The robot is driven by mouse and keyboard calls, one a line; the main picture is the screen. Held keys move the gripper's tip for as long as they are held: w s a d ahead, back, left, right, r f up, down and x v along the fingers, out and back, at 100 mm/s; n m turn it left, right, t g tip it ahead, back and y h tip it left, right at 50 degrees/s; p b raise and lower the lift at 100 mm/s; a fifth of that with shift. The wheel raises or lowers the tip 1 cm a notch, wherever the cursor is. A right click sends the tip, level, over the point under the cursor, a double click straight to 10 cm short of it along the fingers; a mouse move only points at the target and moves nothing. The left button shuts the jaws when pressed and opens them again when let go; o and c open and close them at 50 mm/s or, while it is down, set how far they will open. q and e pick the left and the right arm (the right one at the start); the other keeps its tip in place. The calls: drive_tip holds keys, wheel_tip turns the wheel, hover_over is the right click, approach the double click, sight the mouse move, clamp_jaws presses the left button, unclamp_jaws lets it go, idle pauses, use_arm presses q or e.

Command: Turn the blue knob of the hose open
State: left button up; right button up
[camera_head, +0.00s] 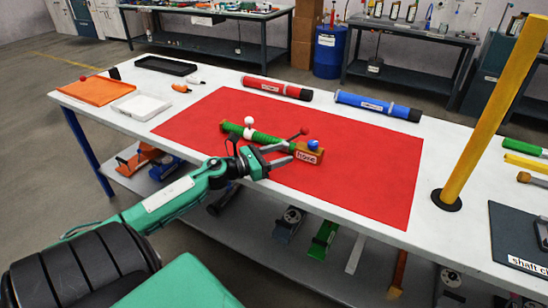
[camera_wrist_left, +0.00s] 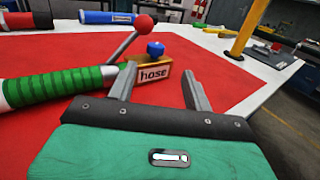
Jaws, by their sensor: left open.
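The green hose (camera_head: 258,135) lies on the red mat (camera_head: 375,165), with a wooden block labelled "hose" (camera_head: 309,156) at its right end. The blue knob (camera_head: 313,145) sits on top of this block. A lever with a red ball (camera_head: 304,131) rises beside it, and a white ball (camera_head: 249,121) stands near the hose's left end. My left gripper (camera_head: 290,153) is open and empty, just left of the block. In the left wrist view, the blue knob (camera_wrist_left: 155,49) and the label block (camera_wrist_left: 154,74) show beyond the two fingers (camera_wrist_left: 162,88), apart from them. My right gripper is not visible.
A red tube (camera_head: 277,88) and a blue tube (camera_head: 377,106) lie behind the mat. A yellow post (camera_head: 490,120) stands on the right of the white table. Orange (camera_head: 95,91), black (camera_head: 166,65) and white (camera_head: 141,106) trays are at the left. The mat's right part is clear.

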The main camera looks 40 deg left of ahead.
use_arm(q)
drive_tip(key=shift+s+a, duration=0.25)
drive_tip(key=shift+s, duration=0.45)
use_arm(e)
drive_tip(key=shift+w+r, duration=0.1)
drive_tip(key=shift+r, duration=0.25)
